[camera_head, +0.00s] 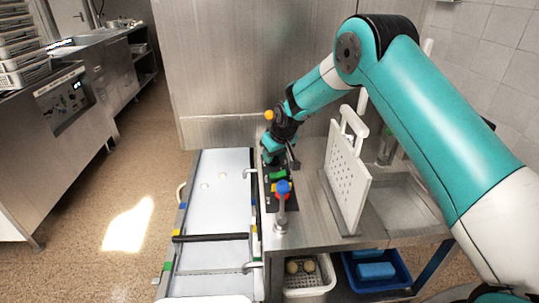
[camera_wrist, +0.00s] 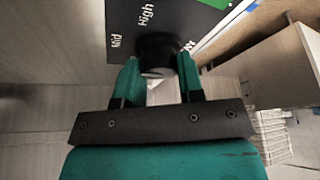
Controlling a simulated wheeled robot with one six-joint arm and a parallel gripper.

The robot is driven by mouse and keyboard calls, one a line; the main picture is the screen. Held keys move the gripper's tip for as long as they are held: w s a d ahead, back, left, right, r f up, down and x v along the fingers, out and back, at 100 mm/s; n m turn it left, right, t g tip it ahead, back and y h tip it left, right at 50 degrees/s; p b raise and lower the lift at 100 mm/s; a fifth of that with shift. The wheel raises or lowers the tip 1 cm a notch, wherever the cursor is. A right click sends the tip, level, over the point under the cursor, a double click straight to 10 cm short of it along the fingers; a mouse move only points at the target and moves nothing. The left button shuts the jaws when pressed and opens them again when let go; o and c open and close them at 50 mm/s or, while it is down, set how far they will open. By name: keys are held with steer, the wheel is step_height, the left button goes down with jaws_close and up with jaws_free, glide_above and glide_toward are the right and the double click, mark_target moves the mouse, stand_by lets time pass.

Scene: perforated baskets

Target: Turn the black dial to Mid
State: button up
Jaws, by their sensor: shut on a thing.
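The black dial (camera_wrist: 157,47) shows in the wrist view as a dark round knob on a black panel (camera_wrist: 125,20). White labels "Mid" and "High" are readable on the panel, left and above the dial; a further label to the right is partly hidden. My gripper (camera_wrist: 158,73) has its two teal fingers on either side of the dial and is shut on it. The dial's pointer mark cannot be made out. In the head view my gripper (camera_head: 272,153) is at the far left end of the metal table, and the dial is hidden there.
A white perforated board (camera_head: 345,180) stands upright on the table, right of my gripper. A stand with a blue and red knob (camera_head: 282,188) is nearer, beside a green block (camera_head: 278,174). Baskets (camera_head: 310,276) sit below.

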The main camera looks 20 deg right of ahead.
steer(key=shift+w+r, duration=0.2)
steer(key=shift+r, duration=0.05)
steer(key=o, duration=0.8)
steer(key=shift+o, duration=0.5)
steer(key=shift+f, duration=0.15)
steer(key=shift+s, duration=0.1)
steer(key=b+v, duration=0.1)
steer(key=v, duration=1.6)
steer(key=shift+s, duration=0.15)
steer(key=shift+d, duration=0.1)
